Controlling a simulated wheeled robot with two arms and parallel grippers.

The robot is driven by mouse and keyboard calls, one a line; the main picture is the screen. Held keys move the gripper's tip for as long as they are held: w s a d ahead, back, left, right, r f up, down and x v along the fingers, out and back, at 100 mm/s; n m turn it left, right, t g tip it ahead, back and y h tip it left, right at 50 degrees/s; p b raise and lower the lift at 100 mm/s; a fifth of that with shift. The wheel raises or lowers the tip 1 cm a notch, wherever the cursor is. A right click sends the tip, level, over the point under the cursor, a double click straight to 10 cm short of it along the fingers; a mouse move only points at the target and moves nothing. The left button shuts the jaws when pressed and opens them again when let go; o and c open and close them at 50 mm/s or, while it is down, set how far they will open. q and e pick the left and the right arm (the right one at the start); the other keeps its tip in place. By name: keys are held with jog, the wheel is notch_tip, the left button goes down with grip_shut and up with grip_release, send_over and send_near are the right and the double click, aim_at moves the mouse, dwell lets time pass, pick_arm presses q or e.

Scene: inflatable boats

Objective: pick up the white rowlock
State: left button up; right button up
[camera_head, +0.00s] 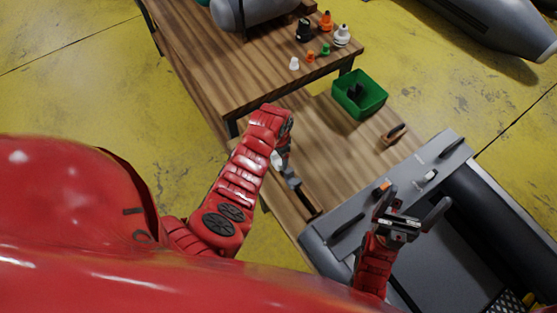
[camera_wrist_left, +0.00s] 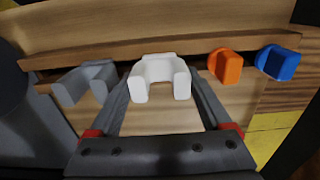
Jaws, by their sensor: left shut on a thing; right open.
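The white rowlock (camera_wrist_left: 159,72) is a U-shaped piece in the middle of the left wrist view. My left gripper (camera_wrist_left: 158,88) is shut on it, one finger along each side. The rowlock is in front of a wooden rail (camera_wrist_left: 120,52); whether it still touches the rail I cannot tell. A grey rowlock (camera_wrist_left: 84,82) is on its left, an orange one (camera_wrist_left: 225,66) and a blue one (camera_wrist_left: 278,62) on its right. In the head view my left gripper (camera_head: 287,172) is over the bench's near edge, partly hidden by my arm. My right gripper (camera_head: 412,207) is open and empty above the grey boat.
A green bin (camera_head: 359,94) with dark things in it stands on the wooden bench (camera_head: 335,150). A higher wooden table (camera_head: 235,75) holds small orange, white and black parts. The grey boat (camera_head: 430,245) lies at the lower right. The middle of the bench is clear.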

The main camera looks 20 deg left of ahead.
pick_arm(q)
jog(key=shift+r, duration=0.1)
jog(key=shift+w+r+b, duration=0.1)
jog(key=shift+r+b, duration=0.2)
jog(key=shift+r, duration=0.5)
notch_tip(320, 180, up, 10)
jog(key=shift+f+p, duration=0.25)
jog(key=shift+p, duration=0.15)
